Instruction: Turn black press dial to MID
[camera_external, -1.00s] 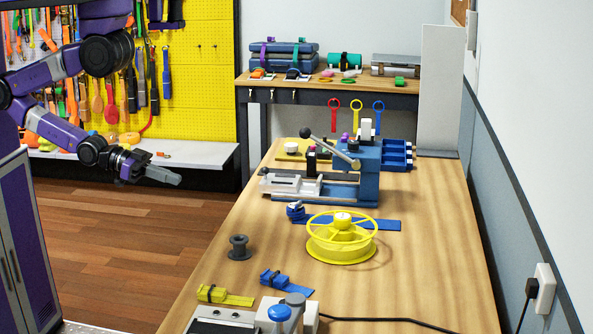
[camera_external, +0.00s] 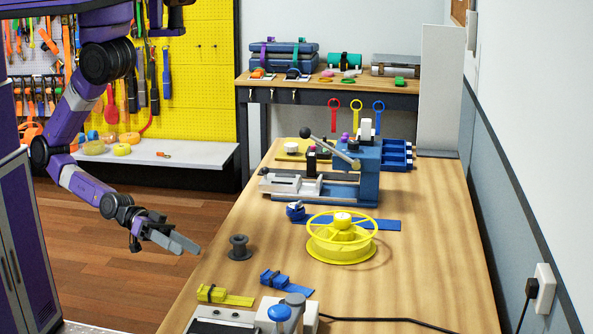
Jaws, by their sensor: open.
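The blue press (camera_external: 369,182) stands on the wooden bench, with a white slide in front and a lever that ends in a black ball knob. A small black round part (camera_external: 353,146) on top of the press looks like the dial. Its marks and setting are too small to read. My gripper (camera_external: 190,247) is open and empty, off the left edge of the bench. It is well to the left of the press, nearer the camera, and touches nothing.
A grey spool (camera_external: 239,247) stands at the bench's left edge, close to my gripper. A yellow reel (camera_external: 341,243) and a blue strap (camera_external: 375,224) lie in front of the press. Blue bins (camera_external: 397,155) stand right of it. The bench's right side is mostly clear.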

